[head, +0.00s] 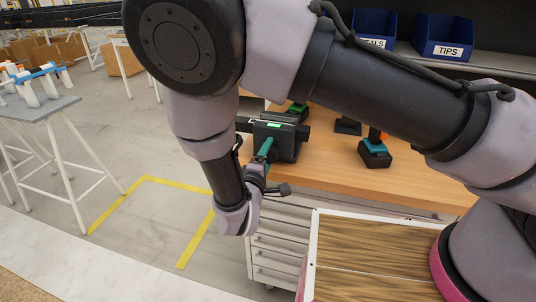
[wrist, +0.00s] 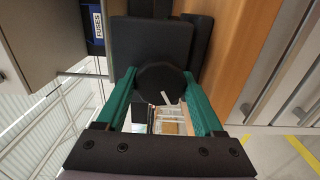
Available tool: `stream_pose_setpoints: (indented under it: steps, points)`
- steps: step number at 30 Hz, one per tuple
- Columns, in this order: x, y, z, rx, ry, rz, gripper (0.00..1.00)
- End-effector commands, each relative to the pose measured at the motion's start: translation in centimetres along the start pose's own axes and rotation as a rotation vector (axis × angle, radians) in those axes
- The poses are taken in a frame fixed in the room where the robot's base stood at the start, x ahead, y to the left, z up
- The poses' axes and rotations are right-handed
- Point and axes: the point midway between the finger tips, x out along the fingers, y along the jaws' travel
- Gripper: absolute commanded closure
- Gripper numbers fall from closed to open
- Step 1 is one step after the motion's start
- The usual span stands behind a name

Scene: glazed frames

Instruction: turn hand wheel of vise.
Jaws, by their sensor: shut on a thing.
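The black vise (head: 284,140) sits at the left end of the wooden bench, with a small lit green patch on it. In the wrist view its dark body (wrist: 148,45) fills the top middle. The hand wheel (wrist: 160,78) is a dark round disc in front of that body. My gripper (wrist: 159,88) has its green fingers on either side of the wheel and is shut on it. In the head view my gripper (head: 264,150) reaches the near face of the vise. My wrist and fingers hide the wheel there.
The wooden bench top (head: 330,160) holds a teal and black tool (head: 374,152) right of the vise. Blue bins stand behind, one labelled TIPS (head: 443,38). Drawers (head: 275,245) are below the bench. A wood-patterned panel (head: 370,260) lies in front.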

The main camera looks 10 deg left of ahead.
Motion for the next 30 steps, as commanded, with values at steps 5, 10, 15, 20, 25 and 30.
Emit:
stream_pose_setpoints:
  steps: [5, 10, 15, 20, 25, 30]
  points:
    - [-0.2, -0.2, -0.1, -0.004, 0.004, -0.005, 0.86]
    - [-0.1, -0.1, 0.0, -0.003, 0.003, -0.004, 0.03]
    - [-0.1, -0.1, 0.0, -0.002, 0.002, -0.002, 0.03]
    - [-0.7, -0.1, -0.1, -0.002, 0.003, -0.002, 0.03]
    - [-3.5, -0.1, -0.1, -0.001, 0.005, -0.002, 0.03]
    - [-7.0, -0.1, -0.1, -0.001, 0.006, -0.002, 0.03]
